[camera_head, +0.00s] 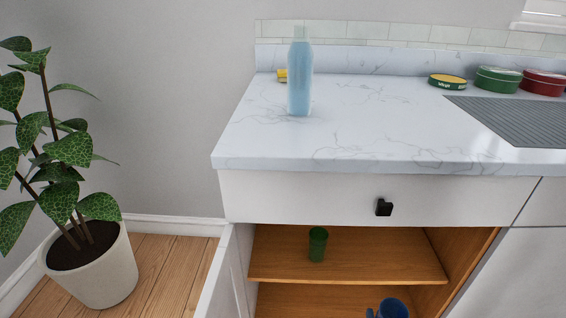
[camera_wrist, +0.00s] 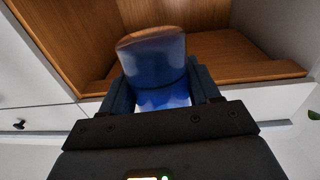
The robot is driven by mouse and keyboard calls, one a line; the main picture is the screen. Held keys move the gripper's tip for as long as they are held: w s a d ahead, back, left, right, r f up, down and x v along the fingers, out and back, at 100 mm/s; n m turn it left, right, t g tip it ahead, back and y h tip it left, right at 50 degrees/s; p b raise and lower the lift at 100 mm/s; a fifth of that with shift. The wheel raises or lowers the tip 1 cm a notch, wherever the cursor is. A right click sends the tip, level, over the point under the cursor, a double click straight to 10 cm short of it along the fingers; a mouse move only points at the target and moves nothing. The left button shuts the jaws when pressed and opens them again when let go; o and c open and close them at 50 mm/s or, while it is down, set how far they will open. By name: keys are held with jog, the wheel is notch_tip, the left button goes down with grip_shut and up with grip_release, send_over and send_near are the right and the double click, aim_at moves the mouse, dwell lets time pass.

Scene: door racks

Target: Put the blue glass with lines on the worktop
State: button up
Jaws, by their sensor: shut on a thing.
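A blue glass (camera_wrist: 158,66) is between the two fingers of my gripper (camera_wrist: 161,88) in the wrist view. The fingers press on its sides, and the gripper is shut on it. No lines on the glass can be made out. In the head view a blue shape, apparently the glass (camera_head: 391,308), shows at the bottom edge in front of the open cabinet, mostly cut off. The marble-patterned worktop (camera_head: 370,130) is above the cabinet, higher than the glass.
A light blue bottle (camera_head: 300,80) and a small yellow object (camera_head: 282,75) stand on the worktop. Several round tins (camera_head: 498,79) sit by a grey ribbed panel (camera_head: 520,115). A green glass (camera_head: 318,243) is on the cabinet shelf (camera_head: 380,262). The open door (camera_head: 222,280) is at left. The worktop's front middle is clear.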

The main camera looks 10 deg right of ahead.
jog(key=w+a+r+n+y+p, duration=0.3)
jog(key=w+a+r+y+p, duration=0.2)
jog(key=a+r+p, duration=0.3)
jog(key=shift+w+r+n+t+y+p, duration=0.2)
jog(key=shift+r+n+t+y+p, duration=0.3)
jog(key=shift+r, duration=0.5)
